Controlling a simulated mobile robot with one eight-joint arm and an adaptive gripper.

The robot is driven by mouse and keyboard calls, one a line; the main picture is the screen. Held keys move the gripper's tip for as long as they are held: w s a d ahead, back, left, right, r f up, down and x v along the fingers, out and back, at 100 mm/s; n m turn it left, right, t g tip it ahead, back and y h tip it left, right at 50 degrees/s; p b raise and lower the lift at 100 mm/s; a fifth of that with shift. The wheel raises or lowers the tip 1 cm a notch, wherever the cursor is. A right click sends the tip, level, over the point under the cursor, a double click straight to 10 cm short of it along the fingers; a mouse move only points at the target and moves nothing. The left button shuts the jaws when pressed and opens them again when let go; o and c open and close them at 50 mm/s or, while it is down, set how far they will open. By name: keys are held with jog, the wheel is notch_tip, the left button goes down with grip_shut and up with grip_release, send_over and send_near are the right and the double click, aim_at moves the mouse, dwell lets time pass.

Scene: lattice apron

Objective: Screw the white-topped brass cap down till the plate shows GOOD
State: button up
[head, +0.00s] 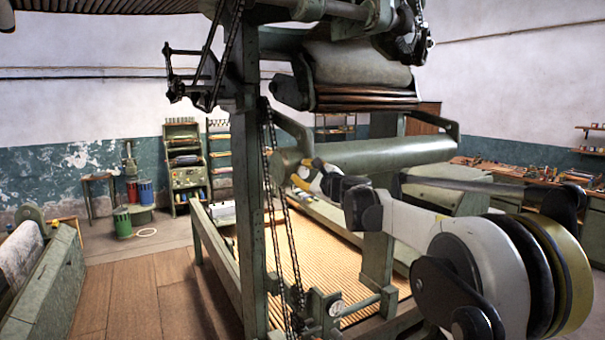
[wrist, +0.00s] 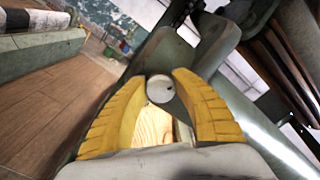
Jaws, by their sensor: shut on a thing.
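The cap (wrist: 160,89) shows in the wrist view as a round white top with a small dark mark near its right edge. My gripper (wrist: 165,76) has its two yellow fingers on either side of it, shut on it. The brass side of the cap and whatever it sits on are hidden. In the head view my gripper (head: 305,174) is at the left end of the grey-green roller of the machine; the cap cannot be made out there. No plate with a readable word shows in either view.
The machine's green upright post (head: 252,200) and hanging chains (head: 283,220) stand just left of my gripper. A large roller (head: 385,158) runs to the right behind my arm. A slatted wooden apron (head: 325,270) lies below. Open wooden floor (head: 135,295) is at left.

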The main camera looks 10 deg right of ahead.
jog(key=shift+r, duration=0.1)
jog(key=o, duration=1.2)
jog(key=shift+a, duration=0.1)
